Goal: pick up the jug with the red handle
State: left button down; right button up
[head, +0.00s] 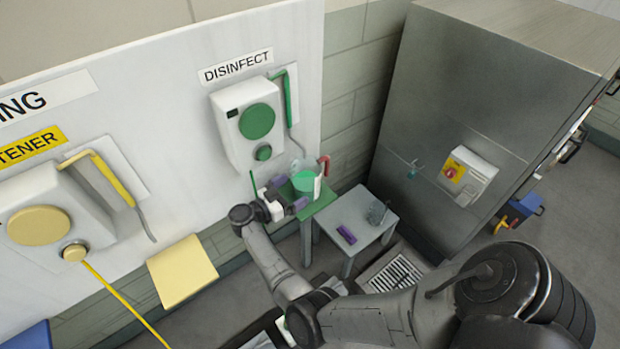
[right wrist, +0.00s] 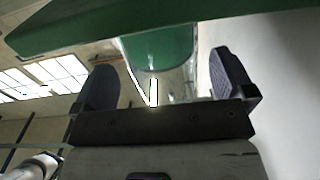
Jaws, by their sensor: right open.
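The clear jug (head: 303,182) with green liquid and a red handle (head: 325,163) stands on a small green shelf (head: 326,200) under the DISINFECT dispenser. My right gripper (head: 289,193) is open in front of the jug, on the side away from the handle. In the right wrist view, the jug (right wrist: 162,48) appears between the two open fingers of my right gripper (right wrist: 165,82), with gaps on both sides. I cannot tell how deep it sits between them. The handle is hidden there. My left gripper is not in view.
The white dispenser (head: 247,122) hangs on the panel above. A grey table (head: 352,228) with a purple item (head: 346,234) and a small clear vessel (head: 377,213) stands right of the shelf. A yellow shelf (head: 182,270) is to the left. A metal cabinet (head: 465,110) stands at right.

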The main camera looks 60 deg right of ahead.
aim_at(306, 182)
jog(key=shift+p+x, duration=0.4)
jog(key=shift+x, duration=2.3)
jog(key=shift+r, duration=0.15)
jog(key=shift+a, duration=0.1)
jog(key=c, duration=0.9)
